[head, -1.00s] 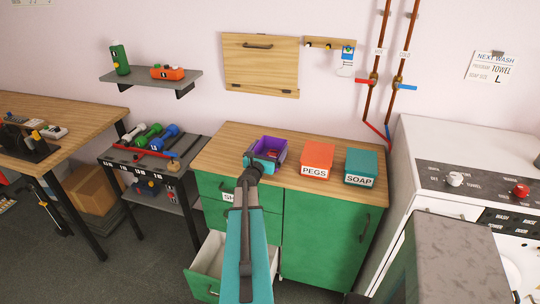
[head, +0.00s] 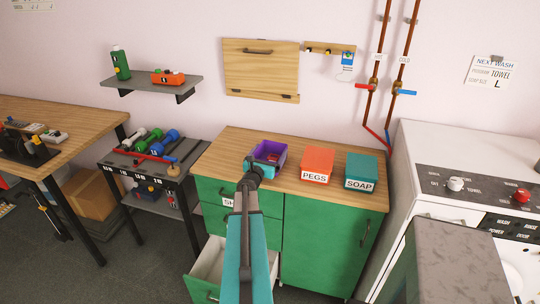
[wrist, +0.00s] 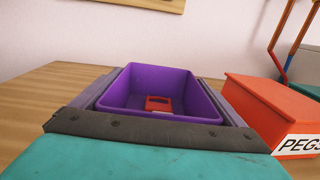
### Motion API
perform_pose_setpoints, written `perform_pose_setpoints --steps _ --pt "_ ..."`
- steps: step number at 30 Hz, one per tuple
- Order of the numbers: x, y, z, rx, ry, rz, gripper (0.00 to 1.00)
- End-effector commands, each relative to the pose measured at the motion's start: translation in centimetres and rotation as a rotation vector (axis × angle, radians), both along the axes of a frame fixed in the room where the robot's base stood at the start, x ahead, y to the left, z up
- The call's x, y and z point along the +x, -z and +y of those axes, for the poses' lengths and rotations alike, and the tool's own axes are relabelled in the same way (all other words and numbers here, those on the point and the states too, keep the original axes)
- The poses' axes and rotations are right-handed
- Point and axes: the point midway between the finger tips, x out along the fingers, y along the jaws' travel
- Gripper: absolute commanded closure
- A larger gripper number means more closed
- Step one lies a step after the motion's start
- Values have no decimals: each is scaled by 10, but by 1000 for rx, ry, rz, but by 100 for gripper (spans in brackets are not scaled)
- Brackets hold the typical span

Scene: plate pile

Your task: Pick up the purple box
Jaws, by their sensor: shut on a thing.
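The purple box (head: 270,152) is an open-topped bin at the left part of the wooden top of the green cabinet. In the wrist view the purple box (wrist: 157,84) sits between the two grey fingers, with a small red item (wrist: 158,104) inside it. My gripper (head: 262,160) reaches it from the front and is shut on it, with a finger along each side. The teal gripper body hides the box's near lower part. I cannot tell whether its base touches the counter.
An orange-red PEGS box (head: 317,165) stands just right of the purple box, and a teal SOAP box (head: 361,172) stands further right. A drawer (head: 207,263) hangs open below. The wooden counter (head: 232,143) is clear behind and left.

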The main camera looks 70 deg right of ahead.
Motion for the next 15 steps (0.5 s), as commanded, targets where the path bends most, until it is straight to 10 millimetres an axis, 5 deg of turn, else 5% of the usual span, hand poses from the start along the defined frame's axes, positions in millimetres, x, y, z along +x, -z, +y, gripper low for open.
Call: perform_pose_setpoints --steps 15 --pt "0 -32 10 -1 -1 -1 32"
